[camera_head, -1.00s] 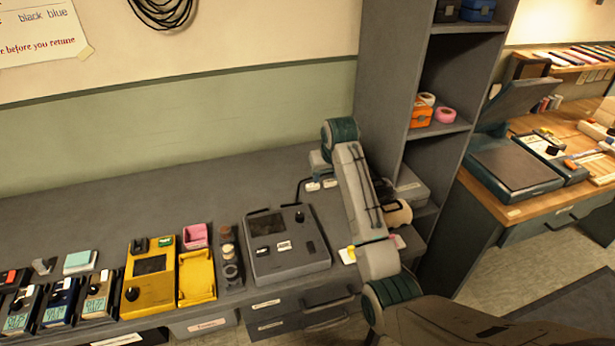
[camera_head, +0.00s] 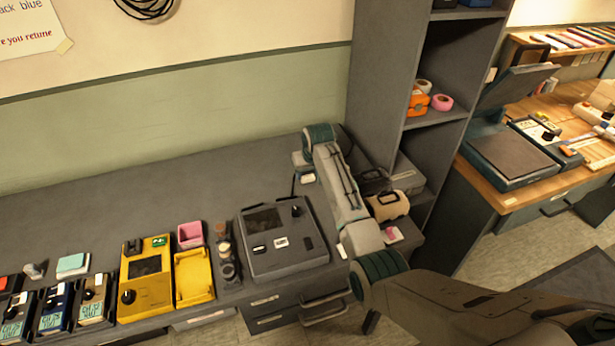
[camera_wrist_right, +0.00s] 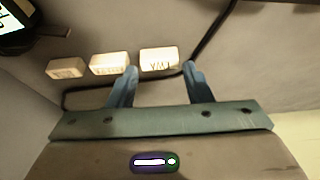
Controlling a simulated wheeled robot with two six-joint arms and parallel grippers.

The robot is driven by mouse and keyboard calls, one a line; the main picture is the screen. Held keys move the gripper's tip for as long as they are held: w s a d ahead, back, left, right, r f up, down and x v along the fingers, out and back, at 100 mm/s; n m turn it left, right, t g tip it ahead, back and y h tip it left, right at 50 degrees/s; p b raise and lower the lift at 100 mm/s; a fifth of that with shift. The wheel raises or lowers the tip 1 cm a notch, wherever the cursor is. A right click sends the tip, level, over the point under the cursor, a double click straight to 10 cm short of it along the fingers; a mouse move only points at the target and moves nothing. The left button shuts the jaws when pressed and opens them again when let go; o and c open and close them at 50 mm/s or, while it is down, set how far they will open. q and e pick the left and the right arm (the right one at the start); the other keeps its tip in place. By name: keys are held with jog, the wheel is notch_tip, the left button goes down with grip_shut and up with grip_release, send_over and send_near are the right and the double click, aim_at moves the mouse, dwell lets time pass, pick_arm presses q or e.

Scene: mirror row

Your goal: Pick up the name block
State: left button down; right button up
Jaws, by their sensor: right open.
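Three small white blocks lie on the grey bench in the right wrist view: a left one (camera_wrist_right: 66,68), a middle one (camera_wrist_right: 109,63) and a right one (camera_wrist_right: 159,59). Each carries dark lettering that I cannot read for sure, so I cannot tell which is the name block. My right gripper (camera_wrist_right: 160,67) is open, its two blue fingers spread with the right block showing between and just beyond their tips. Nothing is held. In the head view my right gripper (camera_head: 303,168) is low over the bench and hides most of the blocks. My left gripper is out of view.
A grey console (camera_head: 285,262) stands left of my right arm, with a yellow device (camera_head: 146,290) further left. A tall grey shelf (camera_head: 375,75) stands close on the right. The bench behind the devices is clear.

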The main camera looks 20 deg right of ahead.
jog(key=shift+w+f, duration=0.2)
jog(key=shift+f, duration=0.3)
jog(key=shift+w+f, duration=0.25)
jog(key=shift+f, duration=0.2)
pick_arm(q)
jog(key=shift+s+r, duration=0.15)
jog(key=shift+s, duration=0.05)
pick_arm(e)
jog(key=c, duration=0.7)
